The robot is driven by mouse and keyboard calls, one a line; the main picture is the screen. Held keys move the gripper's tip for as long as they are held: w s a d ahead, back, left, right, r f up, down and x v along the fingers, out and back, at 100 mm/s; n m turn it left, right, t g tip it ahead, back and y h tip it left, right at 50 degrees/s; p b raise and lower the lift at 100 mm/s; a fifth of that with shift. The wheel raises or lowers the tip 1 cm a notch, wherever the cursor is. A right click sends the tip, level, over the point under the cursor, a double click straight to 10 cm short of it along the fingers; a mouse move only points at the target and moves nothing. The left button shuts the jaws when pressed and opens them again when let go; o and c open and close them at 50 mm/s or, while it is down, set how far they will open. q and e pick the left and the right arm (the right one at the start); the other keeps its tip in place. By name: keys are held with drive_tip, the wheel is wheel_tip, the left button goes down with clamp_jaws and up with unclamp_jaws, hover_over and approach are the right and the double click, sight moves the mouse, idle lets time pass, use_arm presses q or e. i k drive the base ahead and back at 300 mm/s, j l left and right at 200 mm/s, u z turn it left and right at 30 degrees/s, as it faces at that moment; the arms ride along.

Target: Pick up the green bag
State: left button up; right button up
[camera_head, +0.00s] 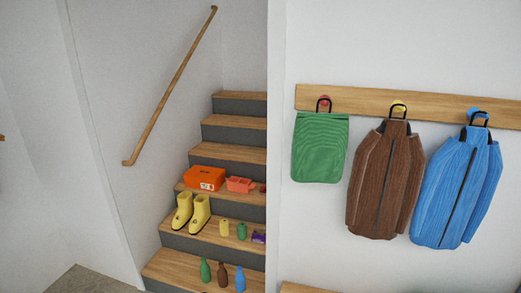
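The green bag (320,149) hangs flat against the white wall on the right. Its black loop sits over a red peg (324,101) on a wooden rail (365,103). It is the leftmost of the three hanging things, with a brown jacket beside it. Neither of my grippers is in the head view, so nothing of mine is near or touching the bag there.
A brown jacket (386,185) and a blue jacket (456,190) hang to the right of the bag. Wooden stairs (233,155) at the centre hold yellow boots (191,212), an orange box (205,178) and several bottles. A handrail (170,87) runs up the left wall.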

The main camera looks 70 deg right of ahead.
sight(320, 140)
drive_tip(key=i+z, duration=0.3)
drive_tip(key=i, duration=0.15)
drive_tip(key=i+j+z, duration=0.25)
drive_tip(key=i, duration=0.2)
drive_tip(key=i+j+z, duration=0.15)
drive_tip(key=i+z, duration=0.35)
drive_tip(key=z, duration=0.2)
drive_tip(key=i+z, duration=0.2)
drive_tip(key=z, duration=0.2)
drive_tip(key=i+z, duration=0.15)
drive_tip(key=z, duration=0.3)
drive_tip(key=i+j+z, duration=0.15)
drive_tip(key=z, duration=0.25)
